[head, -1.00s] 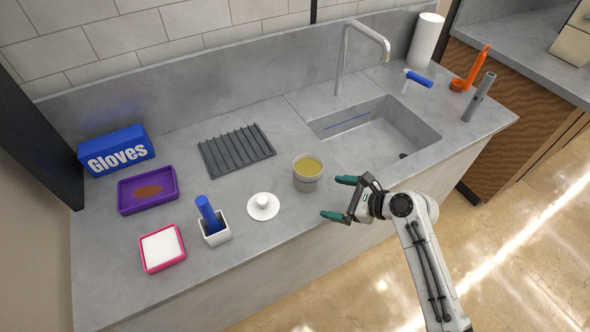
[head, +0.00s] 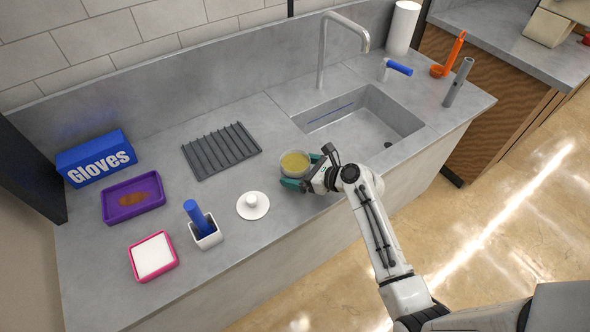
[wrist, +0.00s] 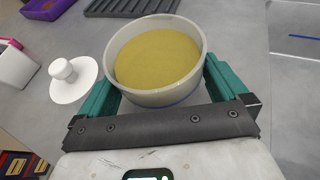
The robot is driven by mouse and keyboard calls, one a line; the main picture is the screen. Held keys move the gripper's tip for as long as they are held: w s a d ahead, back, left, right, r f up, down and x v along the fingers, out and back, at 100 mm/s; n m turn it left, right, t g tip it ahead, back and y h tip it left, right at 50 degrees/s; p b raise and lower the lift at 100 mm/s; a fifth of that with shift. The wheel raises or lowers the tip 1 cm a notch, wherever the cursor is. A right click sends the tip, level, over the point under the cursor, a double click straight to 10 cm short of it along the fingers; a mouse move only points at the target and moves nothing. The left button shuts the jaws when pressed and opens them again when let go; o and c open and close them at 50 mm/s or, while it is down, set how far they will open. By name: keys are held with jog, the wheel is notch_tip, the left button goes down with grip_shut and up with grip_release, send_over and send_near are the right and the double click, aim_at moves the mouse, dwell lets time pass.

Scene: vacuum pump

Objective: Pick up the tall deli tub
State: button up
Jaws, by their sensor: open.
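The tub (head: 295,163) is round and grey-white with yellowish contents. It stands open-topped on the counter just left of the sink. My gripper (head: 304,172) is at the tub, with its green fingers spread on either side of it. In the wrist view the tub (wrist: 155,60) sits between the two green fingers (wrist: 160,92), which are open. I cannot tell whether either finger touches its wall. The tub's lower part is partly hidden behind the gripper. A white round lid with a knob (head: 253,205) lies on the counter to the left of the tub.
The sink (head: 375,130) with its tall faucet (head: 345,35) is to the right. A grey ribbed mat (head: 222,150) lies behind. Farther left are a blue-handled tool in a white holder (head: 205,232), a pink-rimmed tray (head: 153,257), a purple tray (head: 134,197) and a gloves box (head: 95,160).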

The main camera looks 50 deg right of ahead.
jog(key=shift+x, duration=0.85)
jog(key=c, duration=0.8)
jog(key=shift+r, duration=0.2)
